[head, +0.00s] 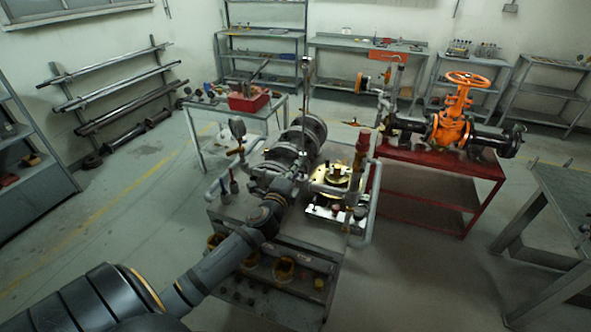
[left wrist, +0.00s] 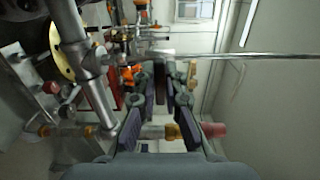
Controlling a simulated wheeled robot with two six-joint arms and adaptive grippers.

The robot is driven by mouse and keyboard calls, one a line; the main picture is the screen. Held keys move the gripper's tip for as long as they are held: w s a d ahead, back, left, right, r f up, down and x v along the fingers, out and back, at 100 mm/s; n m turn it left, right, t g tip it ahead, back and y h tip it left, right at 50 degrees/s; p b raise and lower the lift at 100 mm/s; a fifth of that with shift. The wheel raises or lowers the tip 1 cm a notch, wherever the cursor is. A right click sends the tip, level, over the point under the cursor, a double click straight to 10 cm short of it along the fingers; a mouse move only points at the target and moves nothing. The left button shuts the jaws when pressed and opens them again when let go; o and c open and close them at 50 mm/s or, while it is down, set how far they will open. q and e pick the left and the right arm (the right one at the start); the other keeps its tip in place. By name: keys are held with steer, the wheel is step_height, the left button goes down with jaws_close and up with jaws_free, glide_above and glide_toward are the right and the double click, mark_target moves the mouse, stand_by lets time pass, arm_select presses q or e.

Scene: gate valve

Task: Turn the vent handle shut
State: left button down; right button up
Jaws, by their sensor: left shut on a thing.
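My left gripper (head: 290,178) reaches over the grey bench (head: 236,216) into the pump and pipework; its fingertips blend with the dark parts behind them in the head view. In the left wrist view my left gripper (left wrist: 161,85) has its fingers close together around a narrow dark brownish piece (left wrist: 160,82), which appears to be the vent handle. The fingers cover most of it, so its angle is hard to tell. A pipe with brass fittings and a red cap (left wrist: 213,130) lies behind the fingers; the red cap (head: 362,140) also shows in the head view. My right gripper is out of view.
A tall metal rod (head: 307,78) rises behind the gripper. A pressure gauge (head: 237,127) stands to its left and a brass flange (head: 340,178) to its right. An orange gate valve (head: 453,125) sits on a red stand (head: 440,164).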

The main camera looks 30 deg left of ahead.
arm_select(q)
steer(key=shift+f, duration=0.1)
steer(key=c, duration=1.4)
jaws_free()
steer(key=shift+s, duration=0.1)
steer(key=v, duration=1.2)
steer(key=shift+d, duration=0.1)
